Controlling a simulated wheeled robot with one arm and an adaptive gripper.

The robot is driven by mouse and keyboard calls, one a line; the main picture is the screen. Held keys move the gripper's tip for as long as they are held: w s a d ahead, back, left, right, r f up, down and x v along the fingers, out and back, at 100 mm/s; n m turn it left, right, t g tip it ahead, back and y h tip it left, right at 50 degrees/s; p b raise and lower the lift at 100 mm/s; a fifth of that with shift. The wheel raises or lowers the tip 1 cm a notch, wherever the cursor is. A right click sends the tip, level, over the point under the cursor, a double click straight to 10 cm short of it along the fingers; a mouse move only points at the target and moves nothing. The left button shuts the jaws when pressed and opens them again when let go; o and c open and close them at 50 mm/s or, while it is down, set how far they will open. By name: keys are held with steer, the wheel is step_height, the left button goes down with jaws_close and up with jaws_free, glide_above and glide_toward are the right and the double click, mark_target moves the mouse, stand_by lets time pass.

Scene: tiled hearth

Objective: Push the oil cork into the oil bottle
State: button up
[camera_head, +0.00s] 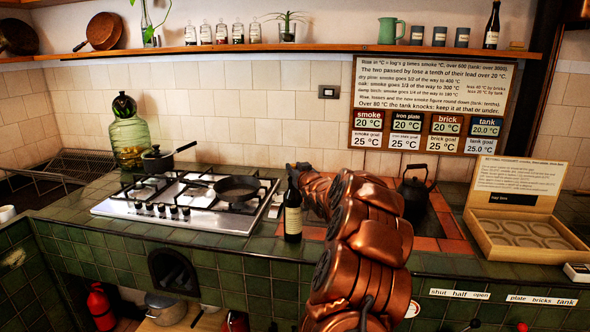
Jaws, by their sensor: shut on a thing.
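A dark bottle (292,222) with a pale label, which looks like the oil bottle, stands upright on the green tiled counter, just right of the gas hob. My copper arm rises from the bottom of the view and bends left, so that my gripper (297,170) is at the bottle's top. The gripper is small and dark here. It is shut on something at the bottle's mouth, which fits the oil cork. The cork itself is hidden, and I cannot tell how deep it sits.
The gas hob (185,212) holds a pan (237,188) and a small pot (158,162) left of the bottle. A black kettle (415,192) stands behind my arm on the right. An open box (520,240) with round recesses lies at the counter's right. A green glass jar (128,135) stands back left.

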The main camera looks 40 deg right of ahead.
steer(key=shift+f+b, duration=0.75)
steer(key=shift+f, duration=0.75)
stand_by(0.3)
steer(key=o, duration=1.1)
steer(key=shift+r, duration=0.1)
steer(key=shift+o, duration=0.2)
steer(key=shift+b+v, duration=1.45)
steer(key=shift+v, duration=0.85)
steer(key=v, duration=1.2)
